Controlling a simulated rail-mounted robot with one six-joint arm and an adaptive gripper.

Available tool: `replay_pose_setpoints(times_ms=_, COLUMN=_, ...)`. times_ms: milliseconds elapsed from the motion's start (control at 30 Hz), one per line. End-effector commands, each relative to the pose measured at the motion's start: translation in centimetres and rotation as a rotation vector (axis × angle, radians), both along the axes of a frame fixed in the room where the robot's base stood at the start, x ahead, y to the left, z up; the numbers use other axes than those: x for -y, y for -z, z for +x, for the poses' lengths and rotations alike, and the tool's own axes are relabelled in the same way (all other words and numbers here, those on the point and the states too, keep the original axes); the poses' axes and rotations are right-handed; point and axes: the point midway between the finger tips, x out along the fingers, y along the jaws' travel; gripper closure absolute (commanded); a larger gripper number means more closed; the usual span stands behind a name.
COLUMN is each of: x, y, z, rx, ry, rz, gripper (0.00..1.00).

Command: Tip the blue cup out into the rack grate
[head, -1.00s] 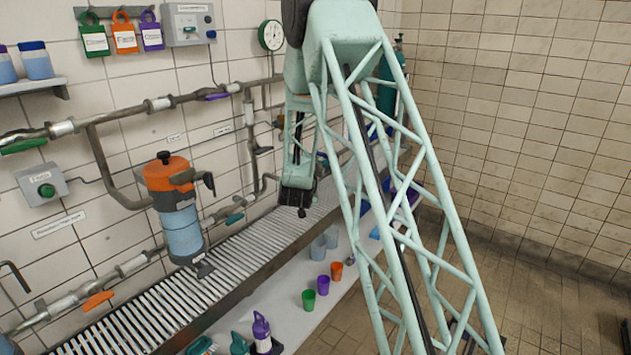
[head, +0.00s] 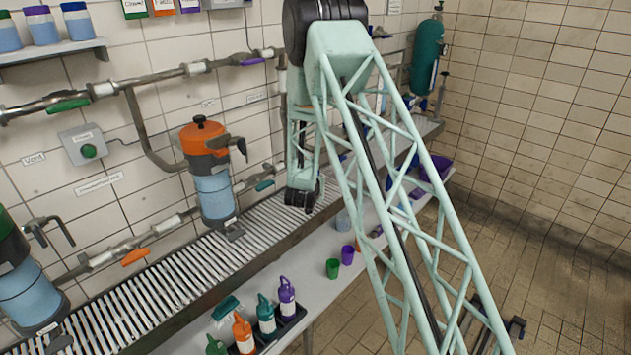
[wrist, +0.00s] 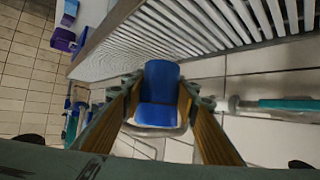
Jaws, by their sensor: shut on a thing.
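The blue cup (wrist: 160,78) is between the two fingers of my gripper (wrist: 160,92) in the wrist view. The gripper is shut on it. Its exact tilt and what is in it cannot be told. The rack grate (head: 178,283) is the long slatted surface along the wall in the head view. Its slats also show behind the cup in the wrist view (wrist: 205,25). In the head view my arm's end is over the far part of the grate, and I cannot make out the cup there.
An orange-topped blue canister (head: 212,190) stands above the grate, with another canister (head: 25,285) at left. Wall pipes (head: 150,85) run behind. A white shelf (head: 300,300) in front holds a green cup (head: 332,268), a purple cup (head: 347,255) and several bottles (head: 266,315).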

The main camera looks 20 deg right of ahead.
Motion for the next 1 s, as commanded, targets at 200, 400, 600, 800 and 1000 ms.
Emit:
replay_pose_setpoints(times_ms=200, x=0.0, y=-0.04, z=0.01, rx=0.0, ry=0.0, rz=0.0, gripper=0.84)
replay_pose_setpoints(times_ms=400, x=-0.02, y=-0.06, z=0.01, rx=0.001, ry=-0.001, rz=-0.006, gripper=0.84)
replay_pose_setpoints(times_ms=600, x=-0.14, y=-0.1, z=0.03, rx=0.0, ry=-0.002, rz=-0.036, gripper=0.84)
replay_pose_setpoints(times_ms=800, x=-0.19, y=-0.3, z=0.02, rx=-0.002, ry=-0.002, rz=-0.096, gripper=0.84)
replay_pose_setpoints(times_ms=1000, x=-0.33, y=-0.47, z=0.02, rx=-0.003, ry=-0.003, rz=-0.206, gripper=0.84)
